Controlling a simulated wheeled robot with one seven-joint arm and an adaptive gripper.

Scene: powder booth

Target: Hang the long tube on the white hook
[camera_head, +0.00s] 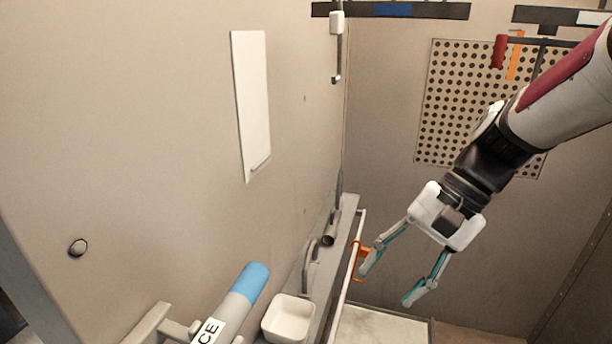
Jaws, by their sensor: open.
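A white hook (336,24) hangs from the dark rail at the top. Its white block carries a grey stem that ends in a small hooked tip, with nothing on it. A long, thin pale tube (345,290), which looks like the long tube, runs along the bench edge below; an orange piece (361,262) sits on or beside it. My gripper (388,286) is open, its teal-lined fingers spread and pointing down, with nothing visible between them. Its left fingertip overlaps the orange piece in the picture; I cannot tell whether they touch.
A white bin (288,318) and a blue-capped cylinder (250,282) stand at the lower left. Grey pipe fittings (328,235) lie on the narrow bench. A red-ended dark bar (499,52) hangs before the perforated panel (455,105), near my arm. The air below the white hook is clear.

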